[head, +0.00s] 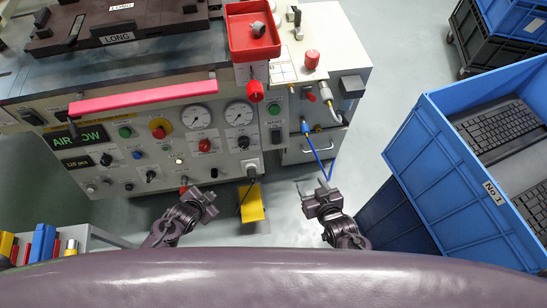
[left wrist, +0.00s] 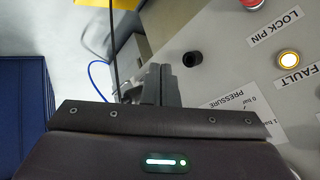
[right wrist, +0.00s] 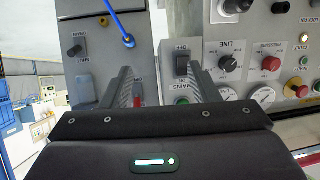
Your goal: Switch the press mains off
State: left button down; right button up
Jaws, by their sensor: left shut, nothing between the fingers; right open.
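I cannot tell which way the rocker is set. My right gripper (head: 313,188) is open and empty, in front of and below the panel; its fingers also show in the right wrist view (right wrist: 163,85). My left gripper (head: 208,200) is shut and empty below the panel's lower edge; its fingertips meet in the left wrist view (left wrist: 160,72).
Near the switch are a blue hose (head: 317,153), a red knob (head: 255,91) and gauges (head: 238,113). A blue crate (head: 418,155) with keyboards stands at right. A pink bar (head: 143,97) crosses the press front.

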pick_arm(q)
jog(key=w+d+r+m+t+h+b, duration=0.35)
jog(key=w+d+m+b, duration=0.35)
jog(key=b, duration=0.5)
pick_arm(e)
jog(key=w+a+r+t+y, duration=0.2)
jog(key=w+r+t, duration=0.1)
jog(key=r, duration=0.4)
jog(key=w+a+r+t+y, duration=0.1)
jog(key=w+a+r+t, duration=0.15)
jog(key=r, duration=0.45)
pick_arm(q)
jog(key=s+d+r+m+h+b, duration=0.2)
jog(key=d+r+m+h+b, duration=0.1)
jog(key=d+r+b, duration=0.4)
jog(key=shift+d+r+m+b, duration=0.35)
jog(key=shift+d+m+b, duration=0.5)
jog(key=shift+b, duration=0.25)
pick_arm(e)
jog(key=s+r+t+y, duration=0.1)
jog(key=s+r+t, duration=0.2)
jog(key=r, duration=0.5)
jog(key=s+d+r+n+t+y, duration=0.1)
jog(key=s+r+t+y, duration=0.1)
jog(key=r, duration=0.6)
jog(key=s+t, duration=0.1)
jog(key=s, duration=0.1)
jog(key=shift+s+d+r, duration=0.15)
jog(key=shift+s+d, duration=0.1)
jog(key=shift+s, duration=0.15)
